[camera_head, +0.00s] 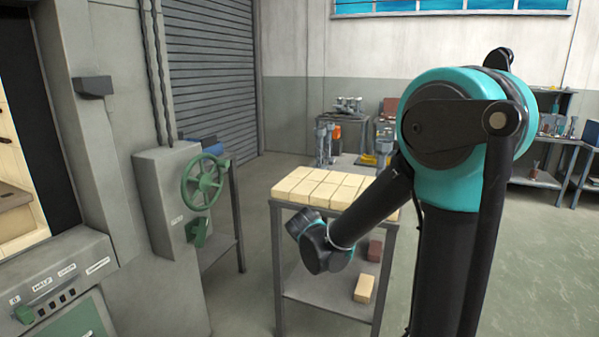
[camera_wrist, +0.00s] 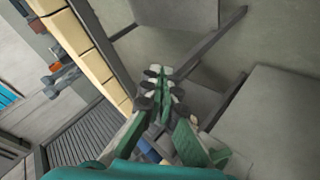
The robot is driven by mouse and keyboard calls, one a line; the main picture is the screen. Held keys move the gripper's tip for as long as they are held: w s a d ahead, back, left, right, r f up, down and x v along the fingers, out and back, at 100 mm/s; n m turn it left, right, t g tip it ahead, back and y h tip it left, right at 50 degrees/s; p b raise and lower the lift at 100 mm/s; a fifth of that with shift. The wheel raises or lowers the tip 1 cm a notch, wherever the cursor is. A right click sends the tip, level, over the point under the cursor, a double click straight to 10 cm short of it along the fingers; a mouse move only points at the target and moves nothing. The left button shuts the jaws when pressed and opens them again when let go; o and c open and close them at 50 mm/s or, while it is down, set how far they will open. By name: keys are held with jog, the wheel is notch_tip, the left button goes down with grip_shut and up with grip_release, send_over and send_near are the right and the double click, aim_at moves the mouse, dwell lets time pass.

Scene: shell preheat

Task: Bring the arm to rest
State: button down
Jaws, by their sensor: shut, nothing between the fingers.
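My gripper (camera_wrist: 162,84) shows in the wrist view with its fingers together and nothing between them. It hangs in the air beside the cart with pale bricks (camera_wrist: 88,45), whose edge runs along the left of that view. In the head view my arm (camera_head: 370,205) is bent at the elbow, and its forearm slopes down to the left. The wrist (camera_head: 322,247) sits in front of the metal cart (camera_head: 276,240). The gripper's fingers cannot be made out in the head view.
Cream bricks (camera_head: 322,187) cover the cart's top; two loose bricks lie on its lower shelf. A furnace-like machine with a green handwheel (camera_head: 203,182) stands left. Workbenches (camera_head: 535,181) stand at the back. Open floor (camera_head: 535,270) lies at the right.

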jog(key=s+d+f+m+g, duration=0.2)
jog(key=s+d, duration=0.4)
jog(key=s+d+f+m+g, duration=0.1)
jog(key=s+d+f+m, duration=0.15)
jog(key=s+d, duration=0.3)
jog(key=s+d+f+m+g, duration=0.1)
jog(key=s+d+f+m, duration=0.1)
jog(key=s, duration=0.4)
jog(key=s+d+f+m+g+y, duration=0.1)
jog(key=s+d+f+m, duration=0.1)
jog(key=s, duration=0.5)
jog(key=shift+s+d+g, duration=0.25)
jog(key=shift+d+g, duration=0.05)
jog(key=shift+g, duration=0.1)
